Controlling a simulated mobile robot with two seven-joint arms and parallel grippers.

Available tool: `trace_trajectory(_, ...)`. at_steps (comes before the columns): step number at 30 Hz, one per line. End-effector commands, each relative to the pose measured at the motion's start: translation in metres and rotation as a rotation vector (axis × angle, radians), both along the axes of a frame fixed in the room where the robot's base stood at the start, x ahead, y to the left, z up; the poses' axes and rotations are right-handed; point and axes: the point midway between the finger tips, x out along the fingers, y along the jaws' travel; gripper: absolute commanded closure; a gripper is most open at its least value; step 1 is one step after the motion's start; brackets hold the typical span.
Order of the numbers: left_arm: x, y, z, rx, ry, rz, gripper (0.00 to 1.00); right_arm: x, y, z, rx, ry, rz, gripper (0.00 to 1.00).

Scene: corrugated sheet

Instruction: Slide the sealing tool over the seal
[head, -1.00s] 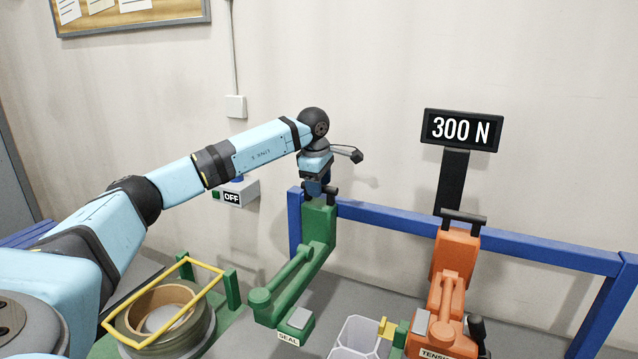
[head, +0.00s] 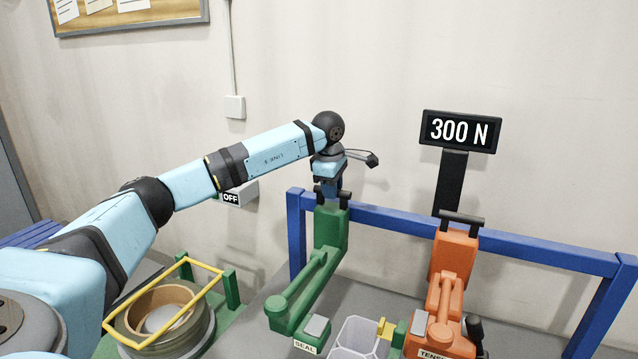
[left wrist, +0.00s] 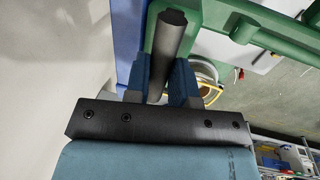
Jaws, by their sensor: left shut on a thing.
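The green sealing tool (head: 331,229), labelled SEAL, stands upright in front of the blue rail in the head view. My left gripper (head: 331,193) is above it, shut on its black top handle. In the left wrist view, the blue fingers of my left gripper (left wrist: 163,82) lie on both sides of the black handle (left wrist: 171,40), with the green body of the sealing tool (left wrist: 213,14) behind. The seal itself cannot be made out. My right gripper is not in view.
The orange tensioner (head: 453,257) stands to the right, beneath a display (head: 460,131) reading 300 N. A clear bin (head: 356,334) sits between the tools. A blue rail (head: 400,222) runs behind. A coil with a yellow frame (head: 192,263) is at left.

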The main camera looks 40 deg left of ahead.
Motion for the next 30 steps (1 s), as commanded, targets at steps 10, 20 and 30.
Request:
trace_trajectory(10,0.030,-0.096,0.001,-0.003,0.000,-0.009,1.00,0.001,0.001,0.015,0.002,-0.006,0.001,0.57)
trace_trajectory(20,0.047,-0.149,0.000,-0.002,0.000,-0.005,1.00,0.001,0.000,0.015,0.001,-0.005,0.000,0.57)
trace_trajectory(30,0.050,-0.158,0.000,-0.003,-0.001,-0.004,1.00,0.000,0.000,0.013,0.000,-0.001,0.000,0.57)
